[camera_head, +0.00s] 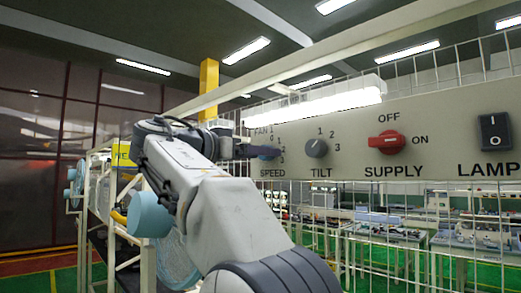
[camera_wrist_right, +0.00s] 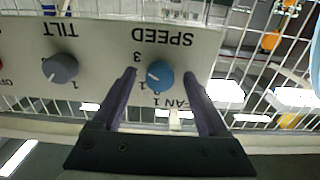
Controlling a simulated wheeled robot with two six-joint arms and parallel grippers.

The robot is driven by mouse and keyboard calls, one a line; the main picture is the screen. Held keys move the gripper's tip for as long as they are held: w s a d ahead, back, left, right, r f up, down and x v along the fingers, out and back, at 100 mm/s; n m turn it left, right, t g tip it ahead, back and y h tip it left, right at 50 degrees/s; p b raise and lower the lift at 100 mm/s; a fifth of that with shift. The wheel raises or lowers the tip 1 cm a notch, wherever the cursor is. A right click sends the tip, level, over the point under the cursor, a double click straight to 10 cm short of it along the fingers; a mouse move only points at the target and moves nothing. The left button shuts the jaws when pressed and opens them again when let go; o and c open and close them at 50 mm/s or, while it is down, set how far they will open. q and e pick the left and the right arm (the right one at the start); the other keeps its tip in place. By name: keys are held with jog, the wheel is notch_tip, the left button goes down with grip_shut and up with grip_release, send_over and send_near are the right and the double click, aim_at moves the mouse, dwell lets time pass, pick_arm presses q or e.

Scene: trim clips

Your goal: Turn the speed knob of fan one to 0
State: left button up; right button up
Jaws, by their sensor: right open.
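The blue speed knob (camera_head: 268,153) of fan one is on the grey control panel (camera_head: 345,165), partly hidden by my right gripper (camera_head: 252,149) in the head view. In the right wrist view, which shows the panel upside down, the speed knob (camera_wrist_right: 160,74) sits between the two fingers of my open right gripper (camera_wrist_right: 158,79). A gap shows on each side of the knob. Its small pale mark appears to lie on the side of the 2; the exact setting is hard to read. My left gripper is not in view.
The grey tilt knob (camera_head: 316,148) is close beside the speed knob. Farther right are the red supply knob (camera_head: 387,142) and the black lamp switch (camera_head: 494,131). A lit tube lamp (camera_head: 315,104) runs along the panel's top. Wire mesh surrounds the panel.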

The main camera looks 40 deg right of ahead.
jog(key=shift+d, duration=0.3)
grip_shut()
